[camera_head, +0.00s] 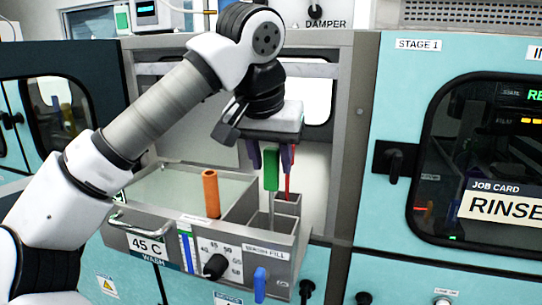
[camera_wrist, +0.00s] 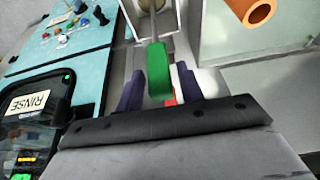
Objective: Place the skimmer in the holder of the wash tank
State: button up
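A tool with a green handle (camera_head: 271,170) and a thin metal rod stands upright, its lower end hidden inside a square metal holder (camera_head: 284,223) on the right of the wash tank (camera_head: 125,213). I take it for the skimmer, but its head is hidden. My gripper (camera_head: 271,158) is directly above, pointing down, with one dark finger on each side of the green handle's upper end. In the wrist view, the green handle (camera_wrist: 159,72) lies between the fingertips (camera_wrist: 160,80), with narrow gaps showing beside it. The gripper looks open around it.
A red-handled tool (camera_head: 288,178) stands close behind in a neighbouring compartment (camera_head: 287,198). An orange handle (camera_head: 210,193) stands in the tank to the left. A control panel with a black knob (camera_head: 215,267) fronts the tank. A dark-windowed teal cabinet (camera_head: 400,80) is at right.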

jog(key=shift+o, duration=0.6)
jog(key=shift+f+b, duration=0.15)
jog(key=shift+b, duration=0.55)
jog(key=p+v, duration=0.2)
jog(key=v, duration=1.2)
jog(key=shift+w, duration=0.1)
